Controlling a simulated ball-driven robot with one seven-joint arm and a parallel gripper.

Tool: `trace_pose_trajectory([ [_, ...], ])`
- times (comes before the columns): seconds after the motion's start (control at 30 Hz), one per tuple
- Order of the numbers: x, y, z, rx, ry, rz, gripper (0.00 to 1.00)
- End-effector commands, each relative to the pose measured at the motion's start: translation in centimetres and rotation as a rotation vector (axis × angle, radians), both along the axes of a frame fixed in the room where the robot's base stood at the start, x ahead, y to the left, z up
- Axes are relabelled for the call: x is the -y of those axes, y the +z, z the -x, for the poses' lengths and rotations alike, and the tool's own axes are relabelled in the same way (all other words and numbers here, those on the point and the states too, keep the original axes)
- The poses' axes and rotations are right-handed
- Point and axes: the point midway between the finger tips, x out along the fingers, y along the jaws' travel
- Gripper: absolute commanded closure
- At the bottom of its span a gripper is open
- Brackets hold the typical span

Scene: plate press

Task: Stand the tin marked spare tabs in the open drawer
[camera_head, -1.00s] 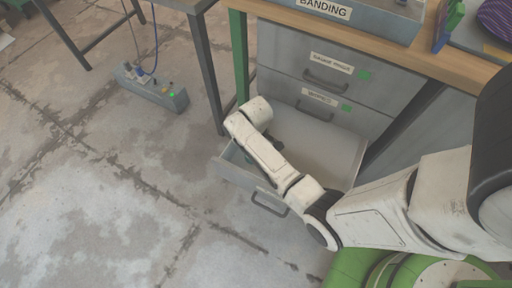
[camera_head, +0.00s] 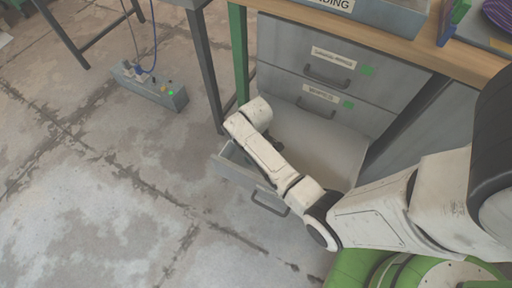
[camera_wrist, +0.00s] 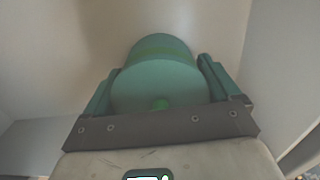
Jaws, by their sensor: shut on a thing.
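In the wrist view, a teal round tin (camera_wrist: 158,82) sits between the two fingers of my gripper (camera_wrist: 156,84), which is shut on it. Its round end with a small green spot faces the camera; no label shows on it. Pale drawer walls surround it. In the head view, the open bottom drawer (camera_head: 330,143) is pulled out of the grey cabinet. My arm reaches over its left part and hides the tin and most of my gripper. I cannot tell whether the tin touches the drawer floor.
Two shut, labelled drawers (camera_head: 328,65) are above the open one. A wooden bench top (camera_head: 400,45) carries a grey box (camera_head: 375,15) marked "...DING". A power strip (camera_head: 150,88) lies on the floor at left. The right part of the open drawer looks bare.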

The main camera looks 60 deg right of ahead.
Motion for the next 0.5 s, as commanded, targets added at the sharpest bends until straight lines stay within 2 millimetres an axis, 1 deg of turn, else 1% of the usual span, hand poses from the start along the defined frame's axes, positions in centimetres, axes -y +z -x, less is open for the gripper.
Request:
trace_pose_trajectory([
  [0.37,0.01,-0.73,-0.01,0.0,0.0,0.0,0.68],
  [0.4,0.01,-0.67,-0.02,0.0,0.0,0.0,0.08],
  [0.5,0.0,-0.66,-0.02,0.0,0.0,0.0,0.0],
])
